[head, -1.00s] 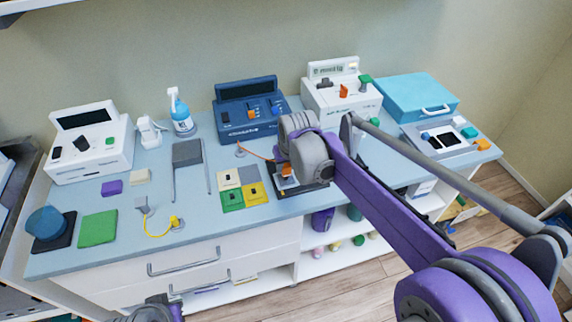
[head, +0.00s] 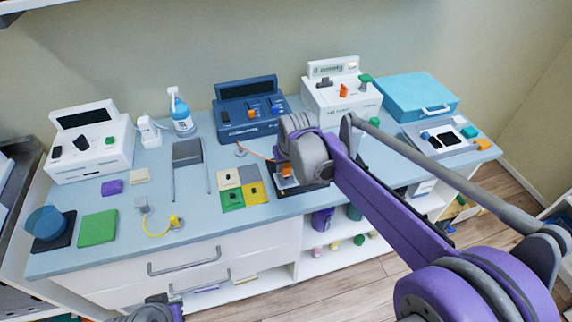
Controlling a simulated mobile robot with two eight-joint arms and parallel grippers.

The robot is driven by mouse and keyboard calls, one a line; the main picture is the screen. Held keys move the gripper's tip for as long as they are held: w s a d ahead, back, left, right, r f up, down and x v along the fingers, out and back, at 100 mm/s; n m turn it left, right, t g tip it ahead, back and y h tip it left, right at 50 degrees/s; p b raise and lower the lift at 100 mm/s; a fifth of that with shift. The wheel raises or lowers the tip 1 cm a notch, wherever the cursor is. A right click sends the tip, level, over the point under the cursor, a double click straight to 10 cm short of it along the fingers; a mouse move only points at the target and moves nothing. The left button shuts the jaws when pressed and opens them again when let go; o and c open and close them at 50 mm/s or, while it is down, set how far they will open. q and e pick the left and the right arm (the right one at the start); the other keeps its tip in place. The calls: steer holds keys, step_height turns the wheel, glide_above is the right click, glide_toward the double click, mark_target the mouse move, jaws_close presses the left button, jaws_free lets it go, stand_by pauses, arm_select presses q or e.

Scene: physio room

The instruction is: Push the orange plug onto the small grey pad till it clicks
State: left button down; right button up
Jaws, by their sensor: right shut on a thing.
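My right gripper (head: 285,177) is low over the worktop, right of the four-coloured tile set, and shut on the orange plug. Only a small orange part of the plug (head: 286,170) shows; my wrist hides much of it. A thin orange cable (head: 258,153) runs from a small round base on the worktop to the plug. Under the gripper lies a dark flat base (head: 312,187), partly covered by my arm. I cannot make out the small grey pad there, nor whether the plug touches it. Of my left arm only a piece shows at the bottom edge; its gripper is not visible.
The tile set (head: 231,199) lies just left of the gripper. A blue device (head: 232,125) and a white device (head: 318,97) stand behind it. A grey plug with a yellow cable (head: 157,236) lies further left. The worktop's front edge is close.

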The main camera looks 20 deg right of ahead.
mark_target(286, 165)
steer(key=shift+f+b, duration=0.6)
steer(key=shift+f, duration=0.4)
stand_by(0.3)
steer(key=shift+f, duration=0.15)
stand_by(1.4)
stand_by(1.7)
steer(key=o, duration=1.1)
steer(key=shift+c, duration=0.2)
steer(key=shift+r+p, duration=2.55)
steer(key=shift+r, duration=1.1)
